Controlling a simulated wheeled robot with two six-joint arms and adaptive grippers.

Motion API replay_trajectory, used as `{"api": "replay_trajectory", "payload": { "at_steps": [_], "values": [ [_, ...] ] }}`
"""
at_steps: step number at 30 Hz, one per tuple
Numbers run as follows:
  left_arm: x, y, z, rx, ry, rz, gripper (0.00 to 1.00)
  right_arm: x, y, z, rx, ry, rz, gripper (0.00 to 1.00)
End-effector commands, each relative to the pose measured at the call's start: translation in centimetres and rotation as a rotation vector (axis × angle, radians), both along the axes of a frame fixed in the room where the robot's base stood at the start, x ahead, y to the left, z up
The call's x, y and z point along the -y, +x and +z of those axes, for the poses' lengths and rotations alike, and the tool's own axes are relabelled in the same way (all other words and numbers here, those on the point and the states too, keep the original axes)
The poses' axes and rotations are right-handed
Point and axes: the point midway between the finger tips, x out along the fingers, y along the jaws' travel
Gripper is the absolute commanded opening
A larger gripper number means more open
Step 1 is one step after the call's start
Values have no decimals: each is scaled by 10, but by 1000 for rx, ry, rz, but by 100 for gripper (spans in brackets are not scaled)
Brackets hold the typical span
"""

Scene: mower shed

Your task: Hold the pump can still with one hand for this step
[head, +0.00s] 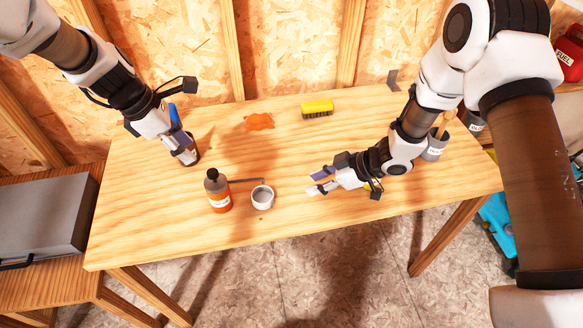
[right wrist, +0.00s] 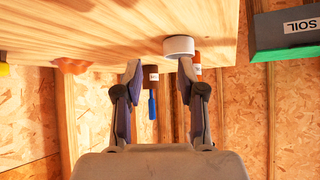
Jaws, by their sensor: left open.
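An orange bottle with a dark round cap and white label (head: 218,192) stands upright near the table's front left; I take it as the pump can. A thin grey bar runs from beside it to a small grey-topped white jar (head: 262,198), also seen in the right wrist view (right wrist: 178,46). My left gripper (head: 189,156) is open at a dark can (head: 193,159) behind the bottle, apart from the bottle; whether it touches the can is hidden. A blue handle (head: 175,116) rises there. My right gripper (head: 312,183) is open and empty, right of the jar.
A yellow brush (head: 317,108) and an orange rag (head: 259,121) lie at the back of the table (head: 300,225). Grey pots (head: 434,148) stand behind my right arm. A grey box (head: 42,215) sits on a lower bench at left. The middle of the table is clear.

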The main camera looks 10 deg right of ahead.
Motion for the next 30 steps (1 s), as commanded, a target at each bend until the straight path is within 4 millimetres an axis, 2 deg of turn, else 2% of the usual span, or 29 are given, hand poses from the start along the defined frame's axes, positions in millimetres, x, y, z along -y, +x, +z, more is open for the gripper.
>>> {"api": "replay_trajectory", "payload": {
  "at_steps": [1,3,6,9,13,21,25,30],
  "values": [
    [0,0,0,0,0,0,42,-19,11,8,84,71,108,40],
    [0,0,0,0,0,0,42,-40,17,22,180,165,245,40],
    [0,0,0,0,0,0,42,-57,17,36,259,254,373,40],
    [0,0,0,0,0,0,42,-65,16,41,289,292,427,40],
    [0,0,0,0,0,0,42,-80,16,36,290,297,436,40],
    [0,0,0,0,0,0,42,-124,20,17,289,295,434,40],
    [0,0,0,0,0,0,42,-134,22,14,290,295,431,40],
    [0,0,0,0,0,0,42,-135,22,13,290,296,429,40]
  ]
}}
